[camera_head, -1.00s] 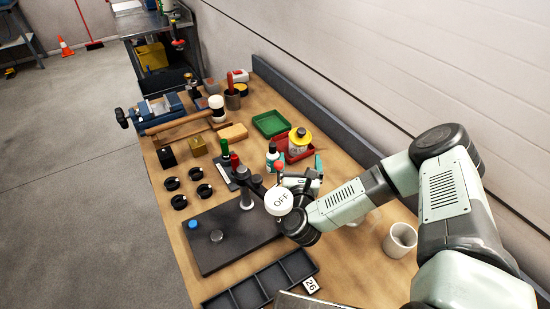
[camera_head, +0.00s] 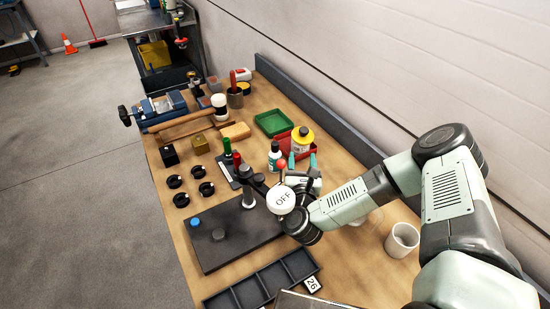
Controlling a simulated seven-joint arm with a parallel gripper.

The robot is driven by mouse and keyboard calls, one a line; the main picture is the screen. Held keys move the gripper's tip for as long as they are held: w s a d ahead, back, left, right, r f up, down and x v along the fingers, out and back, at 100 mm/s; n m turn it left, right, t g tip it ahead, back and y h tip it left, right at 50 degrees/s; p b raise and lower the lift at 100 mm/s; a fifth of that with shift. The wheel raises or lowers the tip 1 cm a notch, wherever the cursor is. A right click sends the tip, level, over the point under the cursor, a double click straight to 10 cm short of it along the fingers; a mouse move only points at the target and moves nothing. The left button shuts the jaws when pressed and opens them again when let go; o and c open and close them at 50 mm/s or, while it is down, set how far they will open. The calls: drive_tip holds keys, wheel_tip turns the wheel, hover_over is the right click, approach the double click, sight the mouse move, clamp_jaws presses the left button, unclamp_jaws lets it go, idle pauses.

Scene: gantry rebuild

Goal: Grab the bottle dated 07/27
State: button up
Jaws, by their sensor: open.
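A yellow-topped bottle with a pale label (camera_head: 301,141) stands upright in or at the red tray (camera_head: 284,144). No date can be read on either bottle at this size. My gripper (camera_head: 302,161) is open, its two teal fingertips apart and pointing toward the far end of the bench. The fingertips are just in front of the yellow-topped bottle and right of the teal one. Whether they touch anything cannot be told.
A round white OFF piece (camera_head: 281,199) and a dark stand on a black plate (camera_head: 232,232) are near my wrist. A green tray (camera_head: 273,123) lies beyond the bottles. A white cup (camera_head: 401,241) stands right; a black compartment tray (camera_head: 262,286) is in front.

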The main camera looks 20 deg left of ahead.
wheel_tip(320, 180, up, 4)
drive_tip(key=w+n+y, duration=0.2)
drive_tip(key=n+y, duration=0.1)
drive_tip(key=n, duration=0.7)
drive_tip(key=n+g+y, duration=0.4)
drive_tip(key=n+y, duration=0.1)
drive_tip(key=n, duration=2.7)
approach(277, 147)
drive_tip(key=x, duration=1.1)
